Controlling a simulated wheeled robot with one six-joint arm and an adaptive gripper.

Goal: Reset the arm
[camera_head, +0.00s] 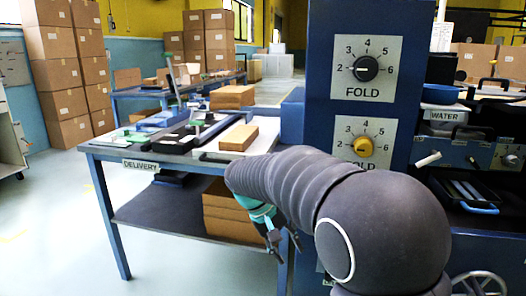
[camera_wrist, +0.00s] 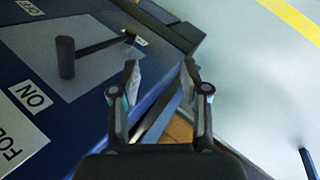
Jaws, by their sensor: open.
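My dark grey arm (camera_head: 300,190) reaches across the lower middle of the head view. My gripper (camera_head: 282,243) hangs low in front of the delivery table, partly hidden by the arm. In the wrist view my gripper (camera_wrist: 160,68) has its two fingers apart with nothing held between them. A dark panel with a black lever (camera_wrist: 95,47) lies left of the fingers. Its plate carries an ON label (camera_wrist: 34,96) and an OFF label (camera_wrist: 30,7). The fingers appear apart from the lever.
The delivery table (camera_head: 123,153) holds a brown block (camera_head: 239,137) on a white board. Brown stock (camera_head: 230,214) sits on its lower shelf. A blue column bears a black FOLD knob (camera_head: 366,68) and a yellow FOLD knob (camera_head: 364,146). Open floor (camera_head: 45,220) lies at left.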

